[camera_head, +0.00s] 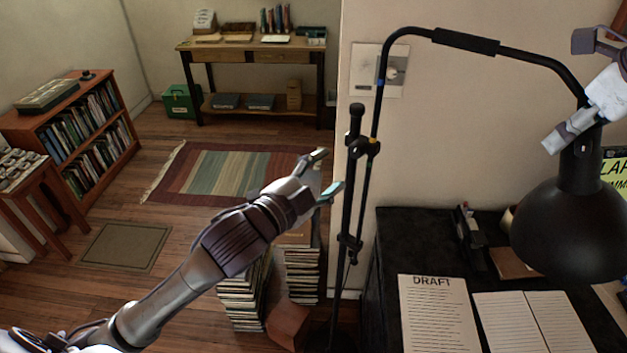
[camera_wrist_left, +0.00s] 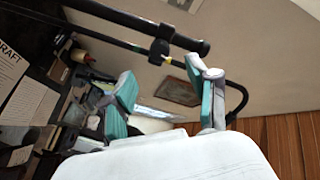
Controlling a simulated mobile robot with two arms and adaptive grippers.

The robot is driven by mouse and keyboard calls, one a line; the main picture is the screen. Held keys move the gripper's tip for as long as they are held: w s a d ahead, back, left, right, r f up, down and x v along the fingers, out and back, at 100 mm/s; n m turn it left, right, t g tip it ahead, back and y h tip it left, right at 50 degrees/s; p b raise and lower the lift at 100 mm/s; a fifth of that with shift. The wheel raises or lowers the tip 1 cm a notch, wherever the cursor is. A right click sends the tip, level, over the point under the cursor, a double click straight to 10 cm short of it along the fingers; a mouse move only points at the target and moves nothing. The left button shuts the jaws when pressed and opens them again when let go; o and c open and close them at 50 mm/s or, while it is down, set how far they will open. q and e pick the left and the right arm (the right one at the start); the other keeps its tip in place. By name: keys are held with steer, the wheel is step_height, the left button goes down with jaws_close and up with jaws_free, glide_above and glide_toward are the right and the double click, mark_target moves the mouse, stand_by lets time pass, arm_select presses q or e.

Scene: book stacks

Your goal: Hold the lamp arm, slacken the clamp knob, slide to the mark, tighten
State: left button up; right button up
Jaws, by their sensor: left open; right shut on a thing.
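The black lamp stand (camera_head: 348,205) rises beside the desk. Its thin lamp arm (camera_head: 376,115) curves over to a black shade (camera_head: 570,225) at the right. The clamp (camera_head: 368,147) joins the arm to the stand near its top and shows a yellowish spot. A small blue band (camera_head: 380,82) is on the arm above the clamp. My left gripper (camera_head: 328,172) is open, just left of the stand. In the left wrist view its teal-padded fingers (camera_wrist_left: 160,85) are empty, with the clamp (camera_wrist_left: 158,52) beyond.
A dark desk (camera_head: 390,235) holds a DRAFT sheet (camera_head: 437,312) and an open book (camera_head: 530,320). Stacks of books (camera_head: 300,275) stand on the floor by the stand. A striped rug (camera_head: 235,172) lies on open floor behind my left arm.

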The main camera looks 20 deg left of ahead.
steer(key=shift+r, duration=0.2)
arm_select(q)
steer(key=v, duration=0.3)
steer(key=shift+s+a, duration=0.2)
steer(key=shift+s, duration=0.15)
stand_by(0.5)
arm_select(e)
steer(key=shift+r, duration=2.95)
